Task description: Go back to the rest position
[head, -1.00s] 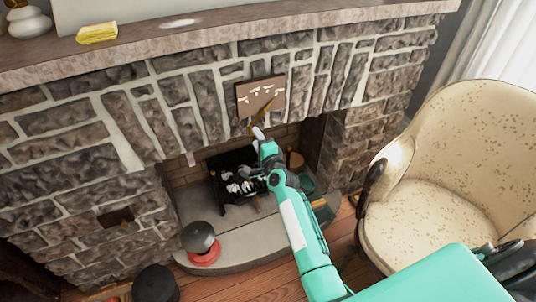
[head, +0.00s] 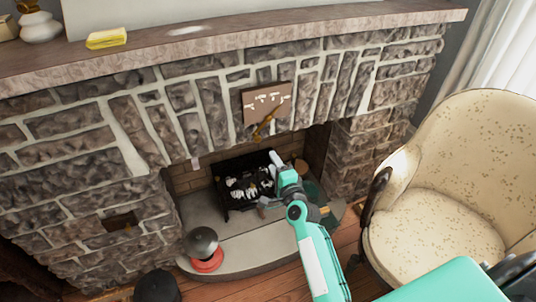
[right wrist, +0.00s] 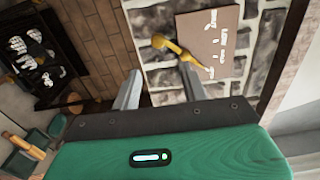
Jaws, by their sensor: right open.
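My right gripper (head: 276,158) is at the end of the teal arm, in front of the fireplace opening. In the right wrist view its two grey fingers (right wrist: 161,78) stand apart with nothing between them. A brown plaque (head: 267,103) with white marks is on the stone face above the opening. A gold object (head: 263,127) hangs at its lower edge, apart from my gripper; it also shows in the right wrist view (right wrist: 178,50), beyond the fingers. My left gripper is out of view.
A black rack (head: 226,205) with white pieces stands in the fireplace. A dark dome on a red base (head: 207,266) sits on the hearth. A cream armchair (head: 440,160) stands close on the right. The stone mantel (head: 200,55) juts out above, with a yellow block (head: 107,39) on it.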

